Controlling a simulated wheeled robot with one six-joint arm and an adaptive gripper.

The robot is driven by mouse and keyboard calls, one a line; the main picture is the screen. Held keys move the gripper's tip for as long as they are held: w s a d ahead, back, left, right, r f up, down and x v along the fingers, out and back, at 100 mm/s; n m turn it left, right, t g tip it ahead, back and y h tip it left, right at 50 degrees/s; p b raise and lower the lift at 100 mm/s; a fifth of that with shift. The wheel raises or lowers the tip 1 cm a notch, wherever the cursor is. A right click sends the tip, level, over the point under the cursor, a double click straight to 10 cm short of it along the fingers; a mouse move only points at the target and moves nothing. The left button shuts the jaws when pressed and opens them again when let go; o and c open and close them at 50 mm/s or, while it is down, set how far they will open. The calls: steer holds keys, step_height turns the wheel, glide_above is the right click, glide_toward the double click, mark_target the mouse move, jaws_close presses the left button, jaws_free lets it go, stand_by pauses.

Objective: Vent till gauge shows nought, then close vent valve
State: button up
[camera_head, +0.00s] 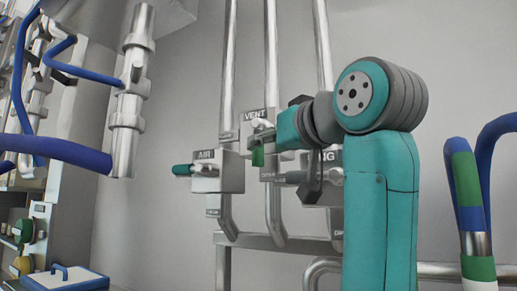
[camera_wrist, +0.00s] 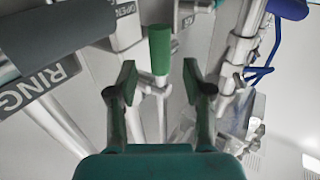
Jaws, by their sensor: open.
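The box labelled VENT (camera_head: 256,116) is on the middle pipe in the head view, partly hidden by my arm. My gripper (camera_wrist: 160,80) is open and empty, its two dark green pads apart. In the wrist view a bright green handle (camera_wrist: 160,48) stands upright beyond and between the pads, not clasped. I cannot tell for sure which valve it belongs to. In the head view my gripper reaches left to the VENT box, and a green piece (camera_head: 258,156) hangs there, either a pad or a handle. No gauge is visible.
The AIR box (camera_head: 218,178), with a green handle (camera_head: 182,170) sticking out left, is beside VENT. The RING plate (camera_wrist: 42,88) and a dark grey cylinder (camera_wrist: 50,38) are close at left in the wrist view. Pipes and a blue hose (camera_head: 60,152) stand further left.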

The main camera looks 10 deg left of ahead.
steer(key=shift+x, duration=2.3)
jaws_close()
